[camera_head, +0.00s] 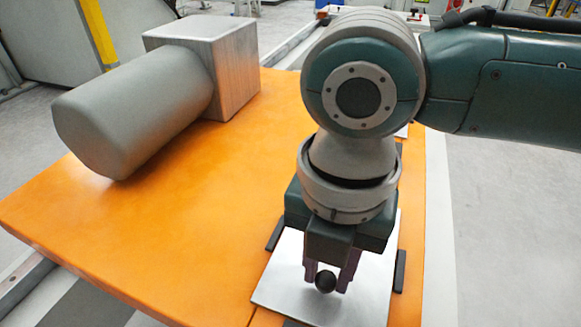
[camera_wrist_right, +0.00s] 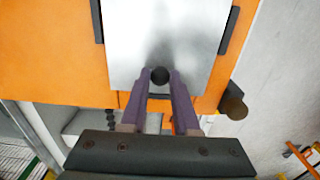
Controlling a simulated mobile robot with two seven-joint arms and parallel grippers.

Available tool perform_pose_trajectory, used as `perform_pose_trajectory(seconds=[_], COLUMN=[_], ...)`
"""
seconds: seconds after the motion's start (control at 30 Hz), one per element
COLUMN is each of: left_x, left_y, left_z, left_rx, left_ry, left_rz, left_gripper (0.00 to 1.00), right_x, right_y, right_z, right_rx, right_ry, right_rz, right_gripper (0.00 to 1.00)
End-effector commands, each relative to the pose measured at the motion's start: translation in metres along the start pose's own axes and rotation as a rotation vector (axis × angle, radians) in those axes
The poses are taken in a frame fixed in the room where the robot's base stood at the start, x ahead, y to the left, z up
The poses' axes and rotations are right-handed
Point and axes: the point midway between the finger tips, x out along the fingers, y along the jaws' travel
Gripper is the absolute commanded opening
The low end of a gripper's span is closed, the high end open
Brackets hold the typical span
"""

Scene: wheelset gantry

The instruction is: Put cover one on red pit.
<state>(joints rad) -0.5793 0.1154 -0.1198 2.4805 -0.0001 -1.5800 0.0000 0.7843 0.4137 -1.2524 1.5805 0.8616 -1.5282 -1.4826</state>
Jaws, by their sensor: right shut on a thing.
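A flat silver metal plate with a round black knob, which looks like a cover (camera_head: 285,285), is at the front of the orange table. The plate also shows in the wrist view (camera_wrist_right: 165,30). My right gripper (camera_head: 325,278) points down over it, its purple fingers shut on the black knob (camera_wrist_right: 160,76). Short black strips (camera_head: 399,270) flank the plate. I cannot tell whether the plate rests on the table or is slightly raised. No red pit shows in either view; the plate hides what is under it. My left gripper is not in view.
A grey cylinder (camera_head: 135,115) joined to a metal block (camera_head: 222,60) lies at the table's back left. The orange table (camera_head: 190,225) is clear in the middle and front left. A brown knob-like part (camera_wrist_right: 233,104) is near the table edge in the wrist view.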

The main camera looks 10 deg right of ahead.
Motion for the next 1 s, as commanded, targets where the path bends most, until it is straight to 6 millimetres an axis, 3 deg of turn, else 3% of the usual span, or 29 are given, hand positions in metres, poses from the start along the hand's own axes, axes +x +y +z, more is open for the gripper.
perform_pose_trajectory(seconds=[0.13,0.17,0.4,0.73,1.0], left_x=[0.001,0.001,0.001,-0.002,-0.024], left_y=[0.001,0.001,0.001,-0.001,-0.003], left_z=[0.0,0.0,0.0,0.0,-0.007], left_rx=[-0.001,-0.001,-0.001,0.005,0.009], left_ry=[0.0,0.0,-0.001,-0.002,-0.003], left_rz=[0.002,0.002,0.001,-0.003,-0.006], left_gripper=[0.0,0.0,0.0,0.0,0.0], right_x=[0.003,0.003,0.003,-0.004,-0.059], right_y=[0.0,0.0,0.0,0.0,0.001], right_z=[0.0,0.0,0.0,0.0,0.001], right_rx=[0.001,0.0,0.001,0.0,0.001], right_ry=[-0.001,0.0,0.0,-0.001,-0.003], right_rz=[0.0,0.0,0.0,0.001,0.003], right_gripper=[0.0,0.31,0.58,0.59,0.59])
